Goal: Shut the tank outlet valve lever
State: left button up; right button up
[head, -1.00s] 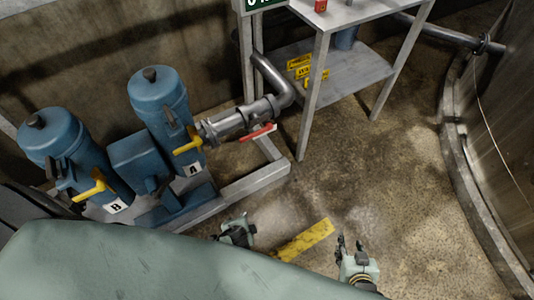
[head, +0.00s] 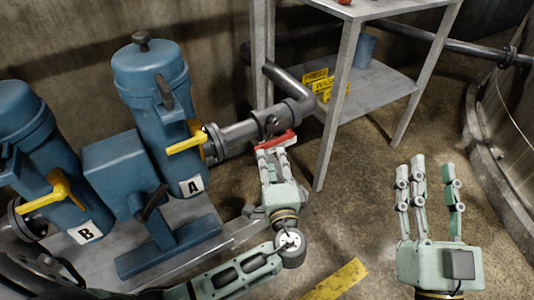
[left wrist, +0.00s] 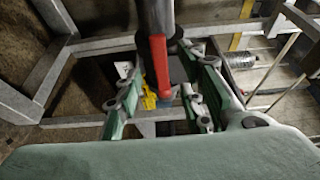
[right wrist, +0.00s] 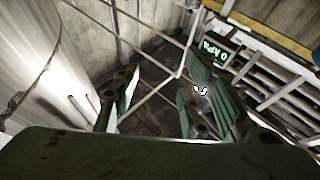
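The red valve lever (head: 277,139) sits on the grey pipe that runs from blue filter A to the right. My left gripper (head: 271,152) is right at this lever, its fingertips just below it. In the left wrist view the red lever (left wrist: 160,66) lies between the spread fingers (left wrist: 163,93), with gaps at both sides, so the gripper is open around it. Whether any finger touches it I cannot tell. My right gripper (head: 428,178) is open and empty at the right, fingers pointing up, away from the lever; its spread fingers (right wrist: 160,105) show in the right wrist view.
Blue filter A (head: 152,85) and blue filter B (head: 30,130) carry yellow levers (head: 186,144). A metal table (head: 345,100) with a lower shelf stands behind right of the lever, its leg close by. A curved tank wall (head: 510,140) is at the far right. The floor between is open.

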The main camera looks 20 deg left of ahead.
aim_at(267, 147)
pick_arm(q)
jog(key=b+x, duration=0.1)
jog(key=x, duration=0.5)
jog(key=shift+w+a, duration=0.2)
jog(key=shift+w, duration=0.15)
jog(key=shift+w+a, duration=0.15)
jog(key=shift+w, duration=0.15)
pick_arm(e)
jog(key=s+r+t+y, duration=0.1)
jog(key=s+r+t, duration=0.3)
jog(key=r, duration=0.2)
jog(key=shift+s+d+y, duration=0.15)
jog(key=shift+s+y, duration=0.15)
jog(key=shift+r, duration=0.1)
pick_arm(q)
grip_shut()
